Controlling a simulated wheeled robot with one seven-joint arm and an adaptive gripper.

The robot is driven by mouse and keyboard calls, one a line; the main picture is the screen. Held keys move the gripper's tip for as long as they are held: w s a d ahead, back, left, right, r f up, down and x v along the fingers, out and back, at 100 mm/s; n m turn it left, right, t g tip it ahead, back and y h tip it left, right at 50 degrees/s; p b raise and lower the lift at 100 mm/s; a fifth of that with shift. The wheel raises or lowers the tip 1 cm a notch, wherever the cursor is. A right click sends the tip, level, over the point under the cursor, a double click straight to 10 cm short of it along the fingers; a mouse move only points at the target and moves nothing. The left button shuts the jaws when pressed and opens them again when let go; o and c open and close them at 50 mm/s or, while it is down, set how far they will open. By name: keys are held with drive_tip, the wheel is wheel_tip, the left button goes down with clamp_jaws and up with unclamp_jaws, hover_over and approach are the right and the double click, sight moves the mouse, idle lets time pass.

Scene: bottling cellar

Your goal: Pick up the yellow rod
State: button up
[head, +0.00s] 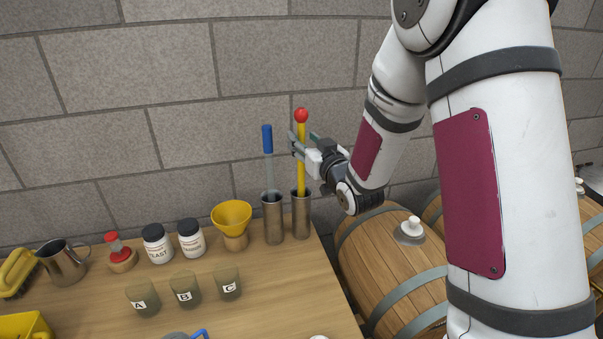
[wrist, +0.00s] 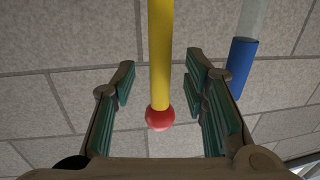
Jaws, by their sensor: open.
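The yellow rod (head: 301,160) has a red ball on its top end and stands upright in a metal cylinder (head: 301,217) near the table's right back corner. My gripper (head: 299,141) is at the rod's upper part, below the ball. In the wrist view the rod (wrist: 159,55) and its red ball lie between the two open fingers (wrist: 160,85), with a gap on each side. The rod's lower end is hidden inside the cylinder.
A blue-handled rod (head: 267,140) stands in another metal cylinder (head: 273,220) just left. It shows beyond the right finger in the wrist view (wrist: 241,68). A yellow funnel (head: 231,217), white jars (head: 157,245) and lettered cups (head: 185,291) stand further left. Barrels (head: 385,262) stand right of the table.

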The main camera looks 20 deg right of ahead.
drive_tip(key=shift+w+a, duration=0.2)
drive_tip(key=shift+w, duration=0.95)
clamp_jaws()
wheel_tip(320, 180, up, 18)
idle(0.3)
drive_tip(key=shift+d, duration=0.1)
